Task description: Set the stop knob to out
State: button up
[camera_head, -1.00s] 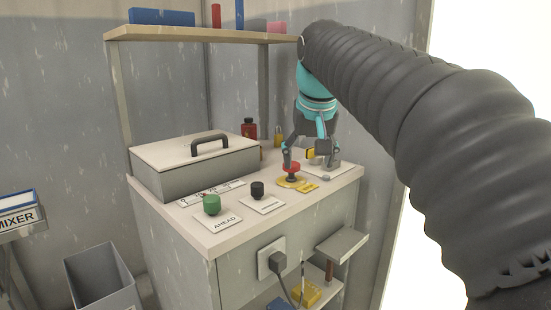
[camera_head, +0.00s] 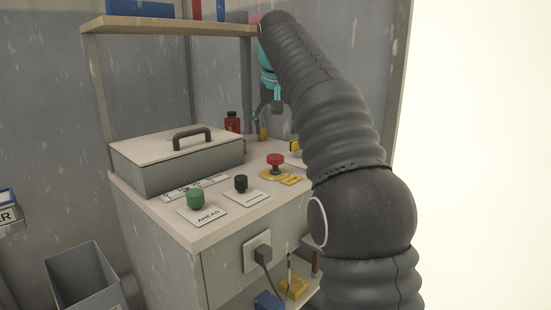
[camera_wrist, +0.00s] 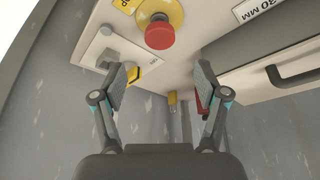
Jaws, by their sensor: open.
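The stop knob (camera_head: 275,159) is a red mushroom head on a round yellow base (camera_head: 267,174), standing on the cabinet top. It also shows in the wrist view, where the red head (camera_wrist: 160,34) is at the top, beyond my fingertips and apart from them. My gripper (camera_wrist: 160,84) is open, with nothing between its fingers. In the head view my gripper (camera_head: 264,108) is behind the knob, near the back of the top, partly hidden by my arm. I cannot tell whether the knob is in or out.
A green knob (camera_head: 195,199) marked AHEAD and a black knob (camera_head: 241,183) stand at the front. A grey lidded box (camera_head: 178,163) fills the left of the top. A red bottle (camera_head: 232,123) stands at the back, below a shelf (camera_head: 170,27). A plug (camera_head: 262,255) is on the cabinet front.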

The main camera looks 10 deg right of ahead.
aim_at(275, 157)
jog(key=b+x, duration=0.2)
jog(key=x, duration=0.7)
